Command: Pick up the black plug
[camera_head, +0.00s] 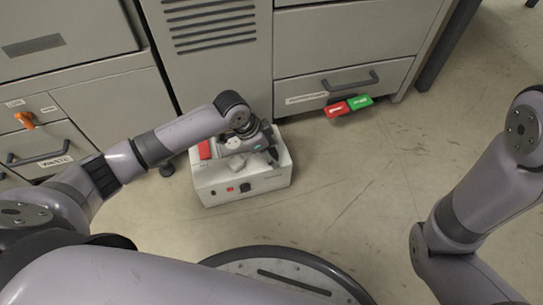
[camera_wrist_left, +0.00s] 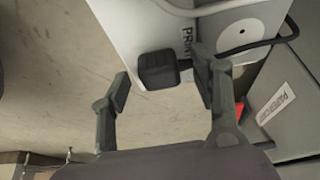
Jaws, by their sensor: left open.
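The black plug (camera_wrist_left: 158,69) is a dark, rounded block at the edge of a white machine (camera_wrist_left: 140,25) in the left wrist view. My left gripper (camera_wrist_left: 162,86) is open, with one finger on each side of the plug's near end. The right-hand finger looks close to the plug; the left-hand one is clearly apart. I cannot tell whether either touches. In the head view my left gripper (camera_head: 270,154) is over the white machine (camera_head: 215,190), and I cannot make out the plug there. My right arm shows at the right, but its gripper is out of view.
A black cable (camera_wrist_left: 262,43) crosses the machine in the wrist view. Grey cabinets (camera_head: 345,40) stand behind the machine. Red (camera_head: 337,109) and green (camera_head: 360,102) pieces are by the lower drawer. The floor (camera_head: 355,190) right of the machine is clear.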

